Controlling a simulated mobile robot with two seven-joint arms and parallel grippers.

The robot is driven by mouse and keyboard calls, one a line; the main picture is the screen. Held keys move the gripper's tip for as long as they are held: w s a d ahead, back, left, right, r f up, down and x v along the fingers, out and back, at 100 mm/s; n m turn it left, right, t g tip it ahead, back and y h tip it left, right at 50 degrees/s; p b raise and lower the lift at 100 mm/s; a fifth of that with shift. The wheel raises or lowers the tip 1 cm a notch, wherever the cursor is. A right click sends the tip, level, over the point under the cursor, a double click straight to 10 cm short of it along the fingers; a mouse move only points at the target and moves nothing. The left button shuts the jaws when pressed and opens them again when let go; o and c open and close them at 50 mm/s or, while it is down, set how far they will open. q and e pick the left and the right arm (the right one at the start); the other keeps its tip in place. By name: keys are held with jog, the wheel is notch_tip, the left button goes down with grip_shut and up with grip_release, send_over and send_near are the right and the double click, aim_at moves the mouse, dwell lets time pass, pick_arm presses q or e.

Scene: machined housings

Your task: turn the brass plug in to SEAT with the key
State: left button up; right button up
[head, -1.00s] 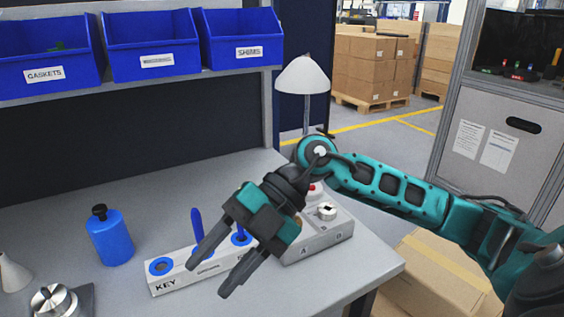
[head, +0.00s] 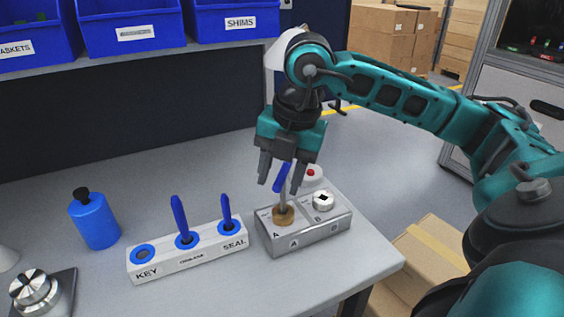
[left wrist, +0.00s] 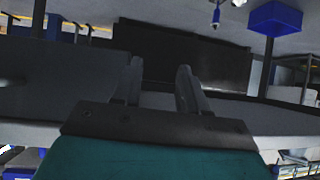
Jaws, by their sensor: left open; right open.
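The brass plug (head: 284,217) sits at position A of a grey metal block (head: 292,240). The key, with a blue handle (head: 281,177) and a grey shank, stands slightly tilted with its lower end at the plug. How deep it sits I cannot tell. My right gripper (head: 283,187) points down over the plug, open, with its fingers on either side of the key's handle; contact is not clear. My left gripper shows only in the left wrist view (left wrist: 158,68), open and empty. The SEAT mark is too small to read.
A white rack (head: 190,254) left of the block has an empty KEY hole and two blue-handled tools. A silver plug (head: 322,201) is at B, with a red button (head: 311,172) behind. A blue bottle (head: 95,222) and a round metal part (head: 35,289) stand left.

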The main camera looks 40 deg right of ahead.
aim_at(283, 195)
jog(key=f, duration=0.5)
jog(key=shift+w+a, duration=0.25)
jog(key=shift+w, duration=0.15)
jog(key=shift+r, duration=0.1)
grip_shut()
jog(key=shift+m+b, duration=0.4)
jog(key=shift+m, duration=0.5)
jog(key=shift+m+h, duration=0.3)
jog(key=shift+m, duration=0.2)
